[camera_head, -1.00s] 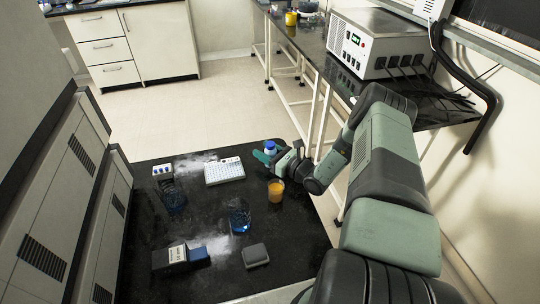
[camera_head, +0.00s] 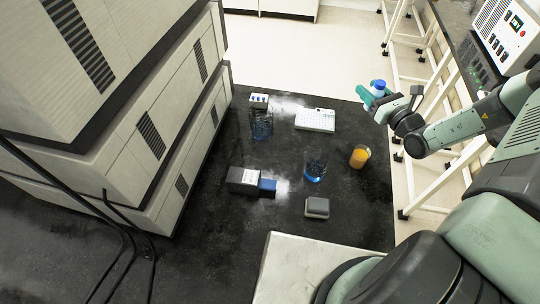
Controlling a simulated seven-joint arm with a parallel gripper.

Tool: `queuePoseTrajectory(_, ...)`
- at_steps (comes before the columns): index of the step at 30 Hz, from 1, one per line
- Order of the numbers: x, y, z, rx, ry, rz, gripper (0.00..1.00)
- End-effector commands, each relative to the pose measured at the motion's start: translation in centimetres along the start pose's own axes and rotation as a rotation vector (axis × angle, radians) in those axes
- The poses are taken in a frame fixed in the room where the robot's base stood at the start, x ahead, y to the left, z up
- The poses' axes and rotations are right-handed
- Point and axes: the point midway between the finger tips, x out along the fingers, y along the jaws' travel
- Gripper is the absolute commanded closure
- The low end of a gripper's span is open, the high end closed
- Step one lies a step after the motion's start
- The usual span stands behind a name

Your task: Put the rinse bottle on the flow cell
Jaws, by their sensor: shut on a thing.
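My gripper (camera_head: 373,102) has teal fingers shut on a small white bottle with a blue cap (camera_head: 378,86), which I take as the rinse bottle. It is upright or nearly so, at the far right edge of the black bench; its height above the top is hard to tell. Its lower part is hidden by the fingers. Which thing is the flow cell is not certain: a dark box with a blue end (camera_head: 243,178) lies left of centre, and a low grey block (camera_head: 317,207) lies near the front. Both are well apart from my gripper.
A white well plate (camera_head: 315,120), a beaker of orange liquid (camera_head: 359,157), a glass with blue liquid (camera_head: 315,170), another blue-tinted glass (camera_head: 262,126) and a small rack of vials (camera_head: 259,101) stand on the black bench (camera_head: 350,228). Tall cabinets (camera_head: 150,120) border the left.

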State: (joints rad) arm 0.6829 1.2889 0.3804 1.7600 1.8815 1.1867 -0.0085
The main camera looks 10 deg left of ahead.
Motion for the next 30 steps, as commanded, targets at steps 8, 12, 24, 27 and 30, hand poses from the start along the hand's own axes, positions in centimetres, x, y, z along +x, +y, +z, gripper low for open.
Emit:
queuePoseTrajectory(8,2.7,11.2,0.7,0.003,0.018,0.236,0.84)
queuePoseTrajectory(12,2.9,18.9,1.4,0.000,0.025,0.401,0.84)
queuePoseTrajectory(24,-2.0,37.6,4.6,-0.002,0.010,0.840,0.84)
queuePoseTrajectory(27,-3.3,40.0,5.2,-0.002,0.003,0.905,0.84)
queuePoseTrajectory(30,-4.2,41.3,5.6,-0.002,-0.002,0.943,0.84)
